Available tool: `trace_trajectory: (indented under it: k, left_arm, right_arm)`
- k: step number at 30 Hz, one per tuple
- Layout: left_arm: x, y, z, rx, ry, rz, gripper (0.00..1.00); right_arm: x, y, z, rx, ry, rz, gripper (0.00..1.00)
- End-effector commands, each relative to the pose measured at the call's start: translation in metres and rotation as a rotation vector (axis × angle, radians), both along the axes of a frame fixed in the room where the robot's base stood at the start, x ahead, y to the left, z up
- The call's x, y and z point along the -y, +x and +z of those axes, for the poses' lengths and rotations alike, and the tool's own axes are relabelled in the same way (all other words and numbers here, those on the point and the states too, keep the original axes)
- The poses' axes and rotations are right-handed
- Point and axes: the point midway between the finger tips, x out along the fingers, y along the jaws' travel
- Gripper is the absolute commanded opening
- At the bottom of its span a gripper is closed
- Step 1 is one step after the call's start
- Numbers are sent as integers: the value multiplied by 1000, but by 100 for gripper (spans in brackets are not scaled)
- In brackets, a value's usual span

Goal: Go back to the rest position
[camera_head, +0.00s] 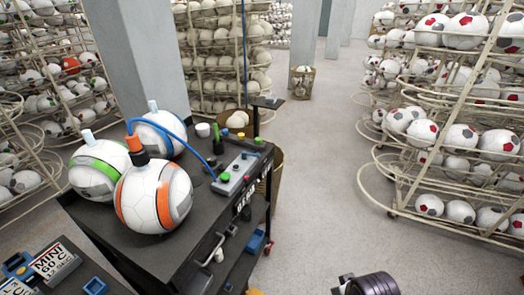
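A dark ridged part (372,285) shows at the bottom edge, right of centre, over the floor. It looks like part of my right arm or gripper, cut off by the frame, and its fingers cannot be made out. My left gripper is not in view. Three balls sit on the dark workbench (190,224): a white ball with orange bands (152,200) in front, one with green bands (97,165) at left, and one with blue (160,130) behind. An orange-and-black fitting (136,148) with a blue hose is on top of the orange-banded ball.
A grey control box with coloured buttons (236,173) stands on the bench's right side. A "MINI 50°C" device (53,262) is at bottom left. Ball racks stand at left, back and right (455,135). Grey pillars (137,50) rise behind the bench. The floor (320,190) between bench and right rack is clear.

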Motion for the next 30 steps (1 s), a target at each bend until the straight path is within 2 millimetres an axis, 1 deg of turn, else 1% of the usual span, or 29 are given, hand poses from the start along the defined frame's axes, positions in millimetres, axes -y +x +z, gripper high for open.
trace_trajectory:
  k: [8,11,14,20,24,26,30]
  left_arm:
    - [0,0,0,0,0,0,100]
    - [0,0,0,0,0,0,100]
    - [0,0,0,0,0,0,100]
    - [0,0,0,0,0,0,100]
    - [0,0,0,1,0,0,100]
    - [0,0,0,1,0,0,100]
    - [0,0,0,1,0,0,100]
  right_arm:
    - [-1,6,-32,-11,0,1,0]
    - [-2,9,-48,-17,0,1,0]
    - [-2,11,-70,-26,-1,2,0]
    - [-3,13,-124,-42,-2,4,0]
    - [-4,10,-161,-56,-2,7,0]
    - [-4,9,-177,-60,-3,8,0]
    - [-3,2,-213,-73,-4,11,0]
